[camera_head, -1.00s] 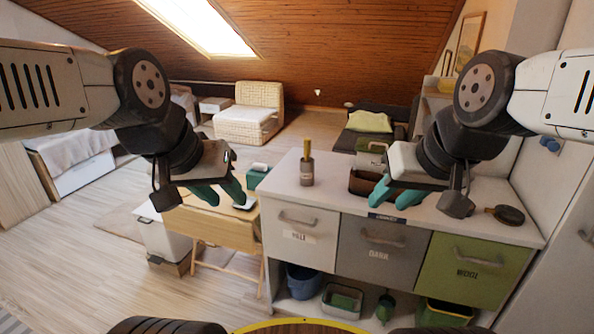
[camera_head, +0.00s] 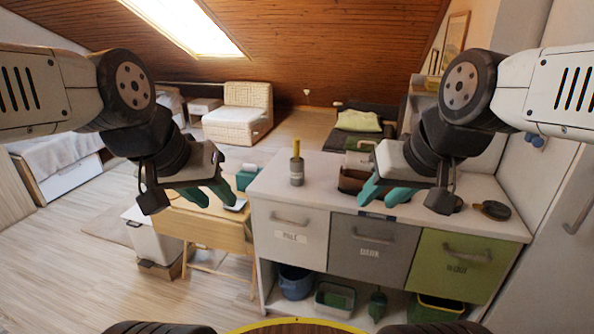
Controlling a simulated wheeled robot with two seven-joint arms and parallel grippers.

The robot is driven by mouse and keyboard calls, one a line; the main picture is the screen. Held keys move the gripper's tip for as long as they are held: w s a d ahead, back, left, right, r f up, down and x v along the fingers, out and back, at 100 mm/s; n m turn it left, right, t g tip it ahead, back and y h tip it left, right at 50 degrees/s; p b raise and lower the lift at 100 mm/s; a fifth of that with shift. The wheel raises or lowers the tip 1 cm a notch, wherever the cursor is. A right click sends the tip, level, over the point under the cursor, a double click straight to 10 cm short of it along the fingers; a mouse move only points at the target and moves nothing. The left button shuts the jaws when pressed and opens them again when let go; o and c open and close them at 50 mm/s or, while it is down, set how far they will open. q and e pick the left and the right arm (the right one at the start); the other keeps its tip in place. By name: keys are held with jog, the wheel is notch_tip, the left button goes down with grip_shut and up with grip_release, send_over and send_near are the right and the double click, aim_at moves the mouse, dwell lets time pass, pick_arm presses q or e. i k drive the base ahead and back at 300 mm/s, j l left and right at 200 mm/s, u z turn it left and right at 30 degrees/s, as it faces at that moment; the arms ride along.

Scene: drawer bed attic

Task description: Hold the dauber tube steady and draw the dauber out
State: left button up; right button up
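The dauber tube (camera_head: 297,174) stands upright near the back left of the white cabinet top. It is a grey cylinder with a light label band. The dauber (camera_head: 296,149) sits in it, its yellow handle sticking up out of the top. My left gripper (camera_head: 218,196) is open and empty, to the left of the tube and apart from it, above the small wooden table. My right gripper (camera_head: 382,198) is open and empty, to the right of the tube, above the cabinet top. Neither gripper touches the tube.
A brown box (camera_head: 352,181) stands right of the tube, partly behind my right gripper. A dark round object (camera_head: 492,210) lies at the cabinet's right end. The white cabinet top (camera_head: 322,192) is clear around the tube. A teal and white item (camera_head: 246,176) is left of the cabinet.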

aim_at(296, 141)
jog(key=i+l+u, duration=0.3)
jog(key=i+l, duration=0.25)
jog(key=i+l+u, duration=0.35)
jog(key=i+l, duration=0.25)
jog(key=l, duration=0.1)
